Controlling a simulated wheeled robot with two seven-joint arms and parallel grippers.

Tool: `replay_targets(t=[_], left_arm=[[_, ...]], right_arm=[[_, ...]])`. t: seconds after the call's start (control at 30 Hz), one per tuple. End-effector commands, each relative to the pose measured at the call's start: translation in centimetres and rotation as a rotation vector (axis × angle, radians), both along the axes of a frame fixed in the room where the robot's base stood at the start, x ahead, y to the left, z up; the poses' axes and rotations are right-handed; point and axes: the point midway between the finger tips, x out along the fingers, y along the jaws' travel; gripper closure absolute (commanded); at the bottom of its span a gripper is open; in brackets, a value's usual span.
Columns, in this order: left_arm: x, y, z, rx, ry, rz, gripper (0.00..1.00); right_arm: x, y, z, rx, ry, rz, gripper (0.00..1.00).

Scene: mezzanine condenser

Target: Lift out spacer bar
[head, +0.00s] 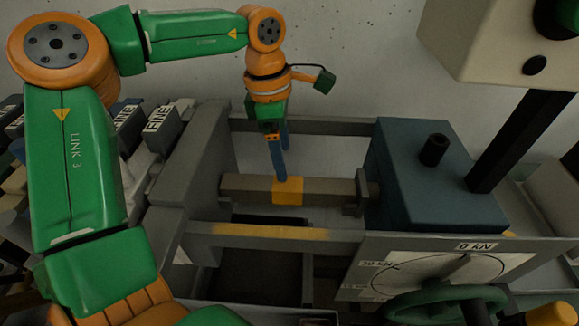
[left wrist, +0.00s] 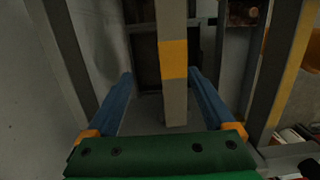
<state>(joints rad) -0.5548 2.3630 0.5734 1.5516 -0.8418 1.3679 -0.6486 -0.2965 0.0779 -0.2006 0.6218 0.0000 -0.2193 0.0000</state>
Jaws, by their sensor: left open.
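The spacer bar (head: 330,192) is a grey-brown square bar with a yellow band at its middle. It lies level between the grey block on the left and the fitting on the blue housing on the right. My left gripper (head: 282,164) points down at the yellow band, with its blue fingers open. In the left wrist view the bar (left wrist: 173,102) runs between the spread fingers of the gripper (left wrist: 161,74), with a gap showing on each side. Whether the fingertips reach below the bar is hard to tell. My right gripper is not in view.
The grey block (head: 190,160) and the blue housing (head: 435,185) flank the bar. A grey rail with worn yellow paint (head: 270,231) runs in front, and another rail runs behind. The gauge (head: 430,272) reads near 0 kN above a green handwheel (head: 445,303). A cream box (head: 495,40) hangs upper right.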

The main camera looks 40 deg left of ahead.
Motion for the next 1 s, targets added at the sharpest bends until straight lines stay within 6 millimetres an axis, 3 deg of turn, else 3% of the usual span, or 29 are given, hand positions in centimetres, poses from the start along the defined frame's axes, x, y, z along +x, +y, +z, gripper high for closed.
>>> replay_targets(t=[0.17, 0.37, 0.5, 0.7, 0.77, 1.0], left_arm=[[0.0, -0.2, -1.5, -0.002, 0.003, -0.001, 0.12], [-0.6, -1.3, -4.8, -0.004, 0.007, -0.003, 0.12], [-0.4, -1.4, -7.0, -0.002, 0.003, 0.001, 0.12], [-0.3, -1.4, -7.2, -0.002, -0.001, 0.001, 0.12], [-0.3, -1.4, -7.2, -0.002, -0.001, 0.001, 0.26], [-0.3, -1.4, -7.2, -0.002, -0.001, 0.001, 0.91]], right_arm=[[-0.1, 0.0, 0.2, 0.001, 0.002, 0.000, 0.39], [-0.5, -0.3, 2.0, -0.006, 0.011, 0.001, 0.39], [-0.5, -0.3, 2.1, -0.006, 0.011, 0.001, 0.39], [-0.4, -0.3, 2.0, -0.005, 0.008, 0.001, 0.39], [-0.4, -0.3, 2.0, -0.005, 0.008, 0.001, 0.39], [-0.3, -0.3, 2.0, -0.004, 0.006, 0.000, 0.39]])
